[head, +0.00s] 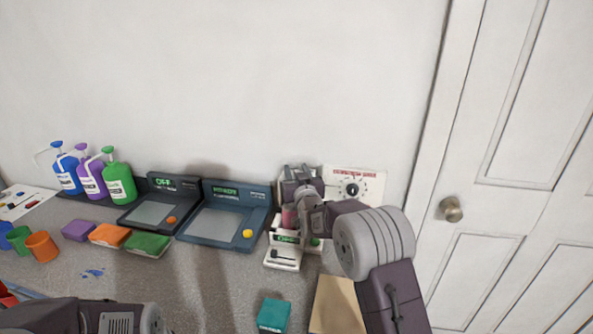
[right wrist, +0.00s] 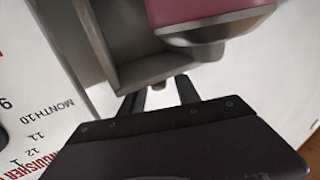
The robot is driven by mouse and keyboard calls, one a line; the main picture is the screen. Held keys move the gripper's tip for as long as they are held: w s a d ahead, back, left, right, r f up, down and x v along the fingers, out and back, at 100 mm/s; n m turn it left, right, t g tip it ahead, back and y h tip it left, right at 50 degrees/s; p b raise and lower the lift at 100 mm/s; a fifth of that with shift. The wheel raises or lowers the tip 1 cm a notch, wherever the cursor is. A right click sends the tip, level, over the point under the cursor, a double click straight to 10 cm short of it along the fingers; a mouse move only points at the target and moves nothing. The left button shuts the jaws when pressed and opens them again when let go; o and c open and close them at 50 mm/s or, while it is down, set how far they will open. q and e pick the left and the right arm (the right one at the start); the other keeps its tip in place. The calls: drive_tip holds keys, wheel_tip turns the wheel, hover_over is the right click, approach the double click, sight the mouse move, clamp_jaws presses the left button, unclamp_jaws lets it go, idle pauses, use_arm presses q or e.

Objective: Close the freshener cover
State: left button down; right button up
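The air freshener shows as a grey housing (right wrist: 150,75) around a pink canister (right wrist: 205,10) in the right wrist view. The pink canister also shows in the head view (head: 289,217), left of my right wrist, which hides much of the housing. I cannot tell for sure which part is the cover. My right gripper (right wrist: 161,92) has its two dark fingers apart, with nothing visible between them. They reach up to the housing's edge, just short of the canister; contact cannot be told. My left arm shows at the bottom left of the head view; its gripper is out of frame.
A small white unit (head: 283,256) with a green display stands below the freshener. A dial poster (head: 368,182) is to the right. Two dark consoles (head: 218,222), sponges (head: 149,244), bottles (head: 119,187) and a teal box (head: 273,314) occupy the counter. A door (head: 520,150) is at right.

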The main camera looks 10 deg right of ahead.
clamp_jaws()
idle(1.4)
